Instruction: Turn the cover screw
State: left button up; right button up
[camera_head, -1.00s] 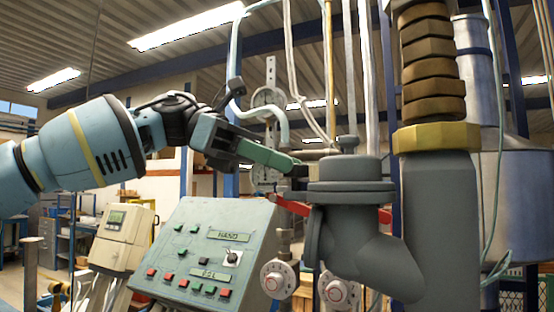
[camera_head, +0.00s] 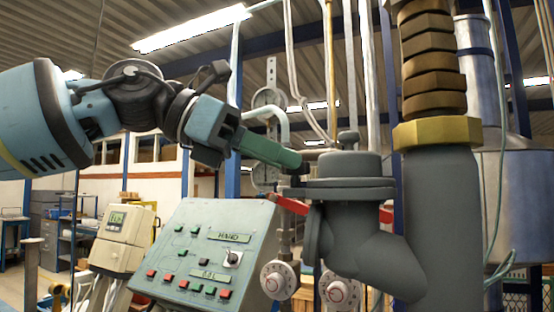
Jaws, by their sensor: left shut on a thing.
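The grey round cover (camera_head: 350,167) sits on top of a thick grey pipe body (camera_head: 345,235) right of centre. A small knob (camera_head: 348,139) stands on the cover's top. My left gripper (camera_head: 298,166) reaches in from the left with green fingers sloping down to the cover's left side. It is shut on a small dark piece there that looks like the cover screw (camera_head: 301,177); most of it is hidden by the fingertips. My right gripper is not in view.
A control box (camera_head: 205,250) with buttons stands below my left arm. A red lever (camera_head: 292,205) is just under the fingertips. Two round dials (camera_head: 279,280) (camera_head: 339,291) are lower down. A tall pipe with a brass collar (camera_head: 436,133) stands close right of the cover.

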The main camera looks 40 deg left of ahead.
pick_arm(q)
jog(key=shift+s+d+n+t+y+b, duration=0.1)
jog(key=shift+d+n+t+y+b, duration=0.4)
jog(key=shift+n+y, duration=1.45)
jog(key=shift+s+d+n+t+y+b, duration=0.1)
jog(key=shift+d+n+t+y+b, duration=0.4)
jog(key=shift+n+y, duration=1.45)
jog(key=shift+s+d+n+t+y+b, duration=0.2)
jog(key=shift+n+t+y, duration=0.5)
jog(key=shift+n+y, duration=1.25)
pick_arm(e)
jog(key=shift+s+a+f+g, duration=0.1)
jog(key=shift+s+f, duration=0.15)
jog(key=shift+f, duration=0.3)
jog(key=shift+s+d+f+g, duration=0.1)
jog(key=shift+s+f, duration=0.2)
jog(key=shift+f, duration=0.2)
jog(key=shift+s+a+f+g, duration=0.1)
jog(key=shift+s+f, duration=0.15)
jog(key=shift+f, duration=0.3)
pick_arm(q)
jog(key=shift+y, duration=0.45)
jog(key=o, duration=0.9)
jog(key=shift+o, duration=0.4)
jog(key=shift+a, duration=0.1)
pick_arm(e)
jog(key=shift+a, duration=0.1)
